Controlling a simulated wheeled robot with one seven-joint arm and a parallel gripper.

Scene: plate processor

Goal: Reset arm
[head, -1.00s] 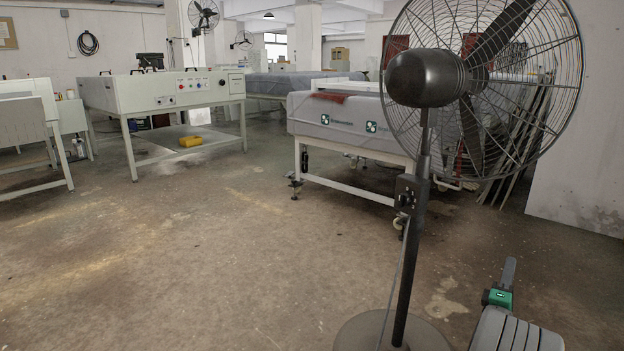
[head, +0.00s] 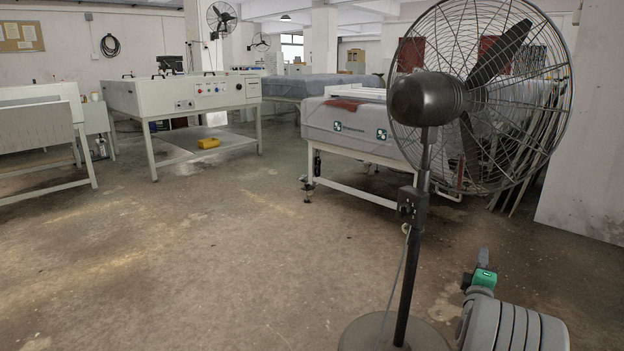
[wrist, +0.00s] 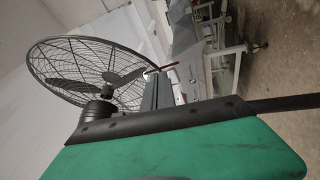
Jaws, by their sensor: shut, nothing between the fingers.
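My gripper (head: 483,258) shows at the lower right of the head view, as a small dark tip above a green part at the end of my grey arm. It points upward and is beside the fan's stand, to its right. In the wrist view my gripper (wrist: 157,92) shows as grey fingers beyond a dark edge and the large green housing. It is shut and empty, and touches nothing that I can see. Part of my arm is cut off by the bottom of the head view.
A big black standing fan (head: 428,100) is close in front, its round base (head: 365,335) on the floor. A grey-covered table (head: 352,140) stands behind it. A white machine (head: 150,97) with buttons stands at the back left. The concrete floor (head: 210,260) at centre left is clear.

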